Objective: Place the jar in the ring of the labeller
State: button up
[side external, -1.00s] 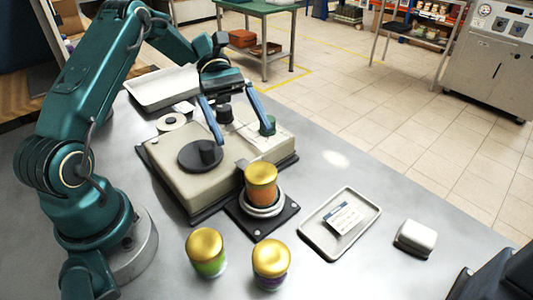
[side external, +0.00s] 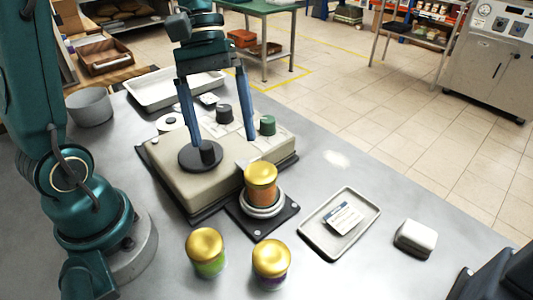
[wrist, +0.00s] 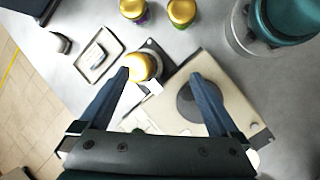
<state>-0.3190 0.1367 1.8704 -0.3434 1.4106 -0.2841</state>
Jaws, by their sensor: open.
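A jar with a gold lid and orange contents (side external: 261,184) stands upright in the grey ring (side external: 263,209) of the labeller (side external: 180,178). In the wrist view the same jar (wrist: 140,66) shows near the left fingertip. My gripper (side external: 222,143) is open and empty, above the labeller body and its black disc, behind the jar and apart from it. In the wrist view its two blue fingers (wrist: 161,75) are spread wide. Most of the ring's far side is hidden behind the jar.
A green-bodied jar (side external: 206,252) and a purple-bodied jar (side external: 271,262), both gold-lidded, stand at the front. A tray with a card (side external: 313,238) and a white block (side external: 415,238) lie to the right. A white tray (side external: 150,98) and grey bowl (side external: 90,108) stand behind.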

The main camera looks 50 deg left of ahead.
jog(key=s+m+t+y, duration=0.1)
jog(key=s+m+t, duration=0.1)
jog(key=s+m+t+y, duration=0.2)
jog(key=m, duration=0.1)
jog(key=s+m+t+y, duration=0.1)
jog(key=m+t, duration=0.2)
jog(key=shift+s+a+r+y, duration=0.2)
jog(key=shift+s+y, duration=0.1)
jog(key=shift+s, duration=0.1)
